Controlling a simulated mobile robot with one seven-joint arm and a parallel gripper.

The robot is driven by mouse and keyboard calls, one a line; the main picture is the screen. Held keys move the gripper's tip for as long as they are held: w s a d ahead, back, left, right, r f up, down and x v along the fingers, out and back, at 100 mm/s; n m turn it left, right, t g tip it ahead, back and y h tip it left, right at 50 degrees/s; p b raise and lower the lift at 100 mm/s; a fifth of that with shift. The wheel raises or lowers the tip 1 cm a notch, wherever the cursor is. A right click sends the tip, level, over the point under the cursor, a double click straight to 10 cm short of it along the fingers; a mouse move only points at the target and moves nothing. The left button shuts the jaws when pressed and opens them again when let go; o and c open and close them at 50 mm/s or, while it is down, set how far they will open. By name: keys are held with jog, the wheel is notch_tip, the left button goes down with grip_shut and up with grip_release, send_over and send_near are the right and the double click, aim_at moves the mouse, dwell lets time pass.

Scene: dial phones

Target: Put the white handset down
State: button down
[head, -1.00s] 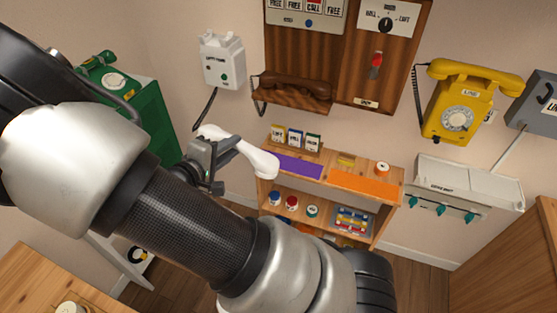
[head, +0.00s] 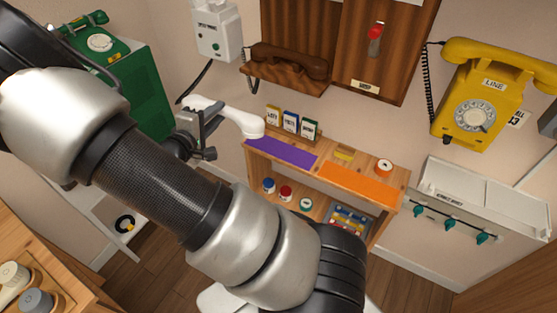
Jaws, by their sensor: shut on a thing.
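The white handset (head: 238,122) is in my gripper (head: 196,126), in the middle left of the head view. My gripper is shut on the handset near its left part, and my arm reaches in from the left. The handset is raised, tilted down to the right. Its right end overlaps the left end of the wooden shelf (head: 330,171) in the picture; I cannot tell whether they touch. A white wall phone (head: 215,30) hangs above, with a dark cord running down toward the handset.
A purple mat (head: 281,152) and an orange mat (head: 357,184) lie on the shelf top, with small labelled boxes (head: 290,122) behind. A brown handset (head: 288,60) rests on a wall ledge. A green phone (head: 100,42) stands left, a yellow phone (head: 474,115) hangs right.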

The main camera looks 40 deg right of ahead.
jog(key=d+f+t+h+b, duration=0.1)
jog(key=d+f+h+b, duration=0.1)
jog(key=d+f+b, duration=1.55)
jog(key=p, duration=0.3)
send_over(277, 154)
notch_tip(277, 154, down, 4)
jog(key=shift+s+f, duration=0.1)
jog(key=shift+s, duration=0.05)
jog(key=shift+f+b, duration=0.7)
jog(key=shift+f, duration=1.35)
jog(key=shift+f, duration=0.15)
jog(key=c, duration=1.9)
grip_release()
jog(key=shift+o, duration=0.4)
